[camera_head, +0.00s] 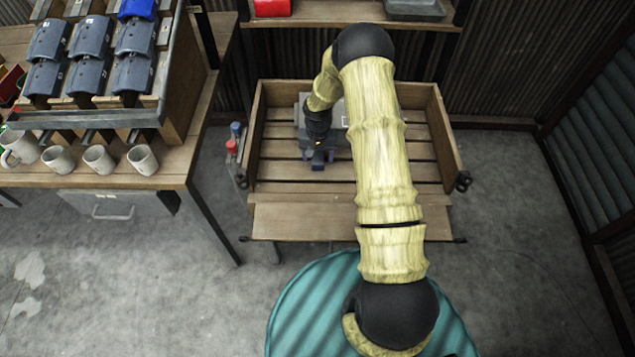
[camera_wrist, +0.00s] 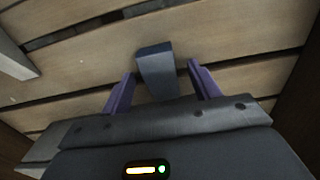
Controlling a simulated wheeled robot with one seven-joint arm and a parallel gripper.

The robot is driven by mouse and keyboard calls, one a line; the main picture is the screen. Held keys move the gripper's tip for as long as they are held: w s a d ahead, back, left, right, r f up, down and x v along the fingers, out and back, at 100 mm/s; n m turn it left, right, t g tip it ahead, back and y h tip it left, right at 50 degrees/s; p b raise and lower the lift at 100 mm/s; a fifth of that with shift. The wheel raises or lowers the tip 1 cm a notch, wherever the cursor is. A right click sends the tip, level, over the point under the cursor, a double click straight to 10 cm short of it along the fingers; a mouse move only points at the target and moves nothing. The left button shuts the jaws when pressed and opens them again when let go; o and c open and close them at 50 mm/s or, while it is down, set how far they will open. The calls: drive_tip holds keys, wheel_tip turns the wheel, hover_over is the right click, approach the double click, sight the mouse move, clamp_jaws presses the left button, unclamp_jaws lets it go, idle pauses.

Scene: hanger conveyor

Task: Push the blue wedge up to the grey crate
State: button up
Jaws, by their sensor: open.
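A small dark blue-grey block, which looks like the blue wedge (camera_wrist: 157,72), stands on wooden slats between my gripper's two purple fingers in the wrist view. My gripper (camera_wrist: 160,84) is open, with a finger on each side of it; I cannot tell whether either finger touches it. In the head view my gripper (camera_head: 318,157) is low over the slatted wooden bench, and the wedge is hard to separate from it. The grey crate (camera_head: 340,113) sits on the bench behind my gripper, partly hidden by my arm. A pale grey edge (camera_wrist: 14,55) at the wrist view's left may be the crate.
The bench (camera_head: 300,222) has raised wooden sides left and right. Bare slats (camera_head: 275,170) lie left of my gripper. A table at left holds white mugs (camera_head: 98,158) and a rack of dark grey bins (camera_head: 90,37). A shelf above holds a red box (camera_head: 271,7) and grey tray (camera_head: 415,9).

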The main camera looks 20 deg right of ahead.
wheel_tip(320, 180, up, 16)
drive_tip(key=shift+r+p, duration=0.25)
drive_tip(key=shift+p, duration=0.2)
idle(0.7)
drive_tip(key=s+a+r+n+t, duration=0.15)
drive_tip(key=s+r, duration=0.35)
drive_tip(key=s, duration=0.7)
drive_tip(key=s+a+r+n+t, duration=0.1)
drive_tip(key=s+a+r+n, duration=0.15)
drive_tip(key=s+r, duration=0.6)
drive_tip(key=p+v, duration=1.2)
drive_tip(key=p, duration=0.2)
drive_tip(key=shift+a, duration=0.3)
drive_tip(key=shift+s, duration=0.1)
drive_tip(key=shift+c, duration=0.2)
